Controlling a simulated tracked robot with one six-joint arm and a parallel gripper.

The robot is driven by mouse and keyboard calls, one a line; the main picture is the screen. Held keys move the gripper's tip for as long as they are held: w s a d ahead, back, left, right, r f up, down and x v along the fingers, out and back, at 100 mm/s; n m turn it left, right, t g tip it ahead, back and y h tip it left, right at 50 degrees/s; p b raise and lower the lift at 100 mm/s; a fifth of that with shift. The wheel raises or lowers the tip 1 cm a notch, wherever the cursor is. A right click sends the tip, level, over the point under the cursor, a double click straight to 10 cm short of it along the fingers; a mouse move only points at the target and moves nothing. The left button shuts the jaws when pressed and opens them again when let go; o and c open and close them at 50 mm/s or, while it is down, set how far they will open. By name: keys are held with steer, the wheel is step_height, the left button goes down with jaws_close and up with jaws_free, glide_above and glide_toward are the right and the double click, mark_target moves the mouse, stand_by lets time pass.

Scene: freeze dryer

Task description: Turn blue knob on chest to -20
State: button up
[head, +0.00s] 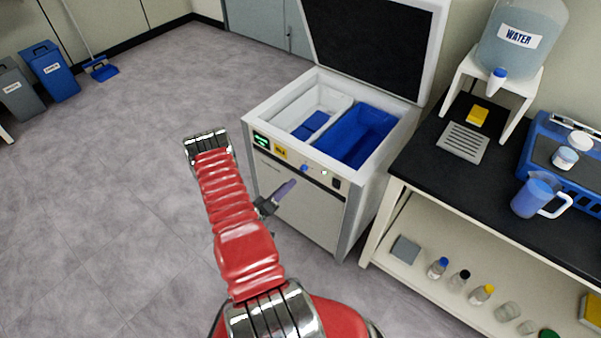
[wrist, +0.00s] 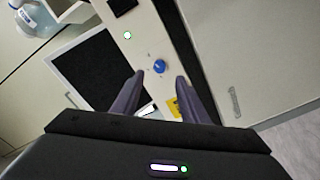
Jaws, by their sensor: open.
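The chest freezer (head: 305,205) stands with its lid raised. Its blue knob (head: 304,168) is a small round knob on the front panel, between a yellow label and a green light. In the wrist view the blue knob (wrist: 159,66) shows just beyond my fingertips, roughly between them. My gripper (head: 290,186) is in front of the chest's front face, a little below the knob. In the wrist view my gripper (wrist: 160,76) has its two dark fingers apart with nothing between them. It looks apart from the knob. Where the knob's pointer stands is too small to read.
A bench (head: 480,190) with a black top stands to the right, holding a water dispenser (head: 520,45) and a blue jug (head: 535,194). Several small bottles stand on its lower shelf. The raised lid (head: 375,40) is above the chest. Open floor (head: 100,200) lies to the left.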

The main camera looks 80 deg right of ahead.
mark_target(303, 171)
steer(key=x, duration=0.8)
steer(key=shift+s+d, duration=0.2)
steer(key=shift+d, duration=0.15)
steer(key=shift+c, duration=0.4)
steer(key=c, duration=0.9)
steer(key=shift+s+d, duration=0.15)
steer(key=shift+d, duration=0.15)
jaws_close()
steer(key=shift+a, duration=0.3)
